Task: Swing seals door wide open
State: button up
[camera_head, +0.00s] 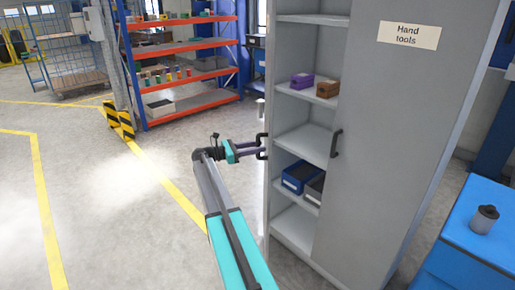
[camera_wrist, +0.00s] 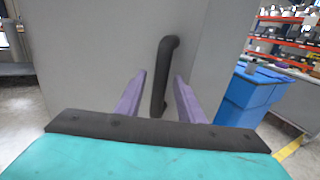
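A tall grey cabinet (camera_head: 310,133) stands centre right in the head view. Its right door (camera_head: 400,120) is closed and labelled "Hand tools". A left door (camera_head: 267,110) is seen nearly edge-on, swung out, with its shelves exposed; no "seals" label is visible. Its black handle (camera_head: 262,146) is at my gripper (camera_head: 250,149). In the wrist view the dark handle (camera_wrist: 160,80) stands between my two purple fingers (camera_wrist: 158,98), with gaps beside it. My gripper looks open around the handle.
Shelves hold purple and brown boxes (camera_head: 302,81) and a blue bin (camera_head: 298,177). An orange-shelved rack (camera_head: 185,57) and a striped post guard (camera_head: 118,119) stand behind left. A blue cabinet (camera_head: 470,235) is at right. The floor left is clear.

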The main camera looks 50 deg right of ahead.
jog(key=b+v, duration=0.3)
jog(key=v, duration=1)
